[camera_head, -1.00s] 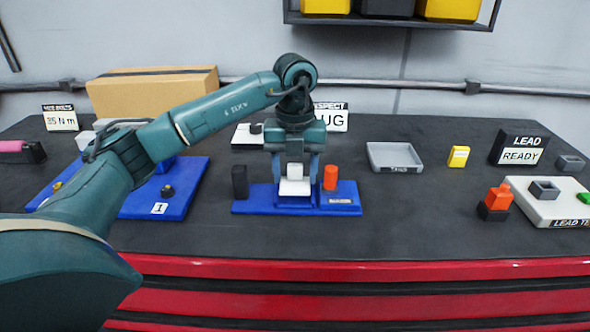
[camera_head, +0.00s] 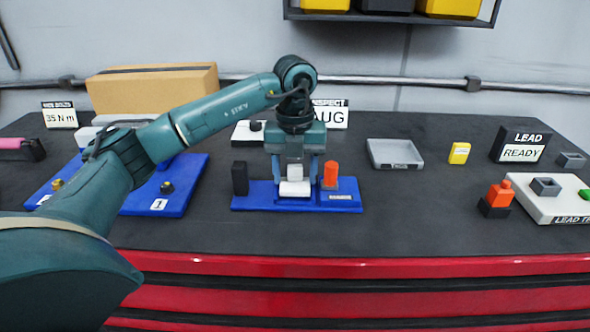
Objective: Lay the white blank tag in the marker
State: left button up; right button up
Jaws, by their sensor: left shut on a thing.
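My left gripper (camera_head: 295,178) points straight down over the middle of the blue marker base (camera_head: 258,200). It is shut on the white blank tag (camera_head: 295,189), gripping a pale upright part between its fingers. The tag's flat white front is low over the base's centre; I cannot tell whether it touches the seat beneath. A black upright block (camera_head: 240,178) stands at the base's left end, and an orange cylinder (camera_head: 331,174) stands just right of the gripper. My right gripper is out of view.
A grey tray (camera_head: 394,153) lies to the right, with a yellow block (camera_head: 459,153) beyond it. A white lead tester (camera_head: 555,205) is at far right. A larger blue board (camera_head: 185,195) lies left, partly under my arm. The bench front is clear.

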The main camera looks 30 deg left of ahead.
aim_at(295, 167)
pick_arm(q)
jog(key=shift+f, duration=0.3)
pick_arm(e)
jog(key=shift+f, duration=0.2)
pick_arm(q)
jog(key=o, duration=0.8)
jog(key=shift+c, duration=0.2)
jog(key=o, duration=0.5)
jog(key=shift+c, duration=0.2)
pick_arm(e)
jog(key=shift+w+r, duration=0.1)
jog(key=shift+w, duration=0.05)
pick_arm(q)
jog(key=shift+r, duration=0.1)
notch_tip(295, 167, up, 13)
jog(key=p, duration=0.1)
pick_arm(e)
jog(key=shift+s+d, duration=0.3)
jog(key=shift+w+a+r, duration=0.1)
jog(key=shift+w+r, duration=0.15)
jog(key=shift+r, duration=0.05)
